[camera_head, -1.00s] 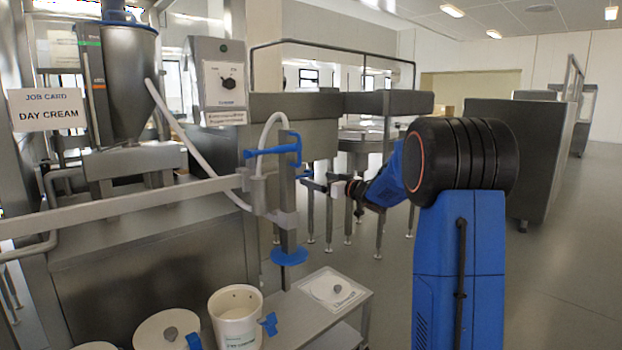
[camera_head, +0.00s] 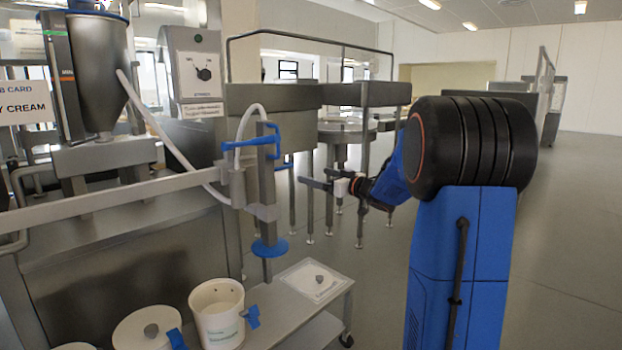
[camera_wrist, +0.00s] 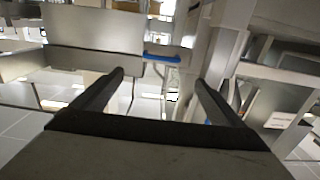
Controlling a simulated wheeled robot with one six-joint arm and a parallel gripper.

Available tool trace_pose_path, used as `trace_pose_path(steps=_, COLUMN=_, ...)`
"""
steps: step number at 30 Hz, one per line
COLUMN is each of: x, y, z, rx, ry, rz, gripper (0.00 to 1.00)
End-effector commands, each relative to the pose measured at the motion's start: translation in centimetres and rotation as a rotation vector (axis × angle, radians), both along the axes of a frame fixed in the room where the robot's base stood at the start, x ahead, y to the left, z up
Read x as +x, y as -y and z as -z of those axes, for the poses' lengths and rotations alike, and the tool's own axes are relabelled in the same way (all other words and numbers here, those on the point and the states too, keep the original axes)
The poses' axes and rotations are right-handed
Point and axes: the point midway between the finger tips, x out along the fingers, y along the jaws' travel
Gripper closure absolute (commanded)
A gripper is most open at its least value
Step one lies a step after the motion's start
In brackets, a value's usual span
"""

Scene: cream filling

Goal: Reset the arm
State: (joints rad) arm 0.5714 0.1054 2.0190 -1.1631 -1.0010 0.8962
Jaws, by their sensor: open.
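My gripper (camera_head: 316,179) hangs in the middle of the head view, at the end of my blue and black arm. Its two dark fingers point left and are apart, with nothing between them. In the wrist view the open gripper (camera_wrist: 160,80) shows both fingers spread, with a blue part and grey metal beyond. A blue handle (camera_head: 252,147) on the steel post is to the left of the gripper, with a visible gap in the head view.
Steel machinery stands behind. Open grey floor (camera_head: 570,250) lies to the right.

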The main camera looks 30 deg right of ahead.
Motion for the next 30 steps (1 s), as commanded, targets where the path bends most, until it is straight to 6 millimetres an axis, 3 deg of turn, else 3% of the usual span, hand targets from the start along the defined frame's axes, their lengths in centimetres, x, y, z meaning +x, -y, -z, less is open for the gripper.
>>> trace_pose_path(steps=10, x=-0.2, y=-0.5, z=-0.6, rx=-0.013, ry=-0.001, rz=0.036, gripper=0.08)
trace_pose_path(steps=16, x=-2.2, y=-1.9, z=-2.3, rx=-0.068, ry=-0.029, rz=0.202, gripper=0.08)
trace_pose_path(steps=23, x=-7.2, y=-3.6, z=-2.2, rx=-0.114, ry=-0.137, rz=0.405, gripper=0.08)
trace_pose_path(steps=30, x=-14.8, y=-6.1, z=0.6, rx=-0.135, ry=-0.322, rz=0.539, gripper=0.08)
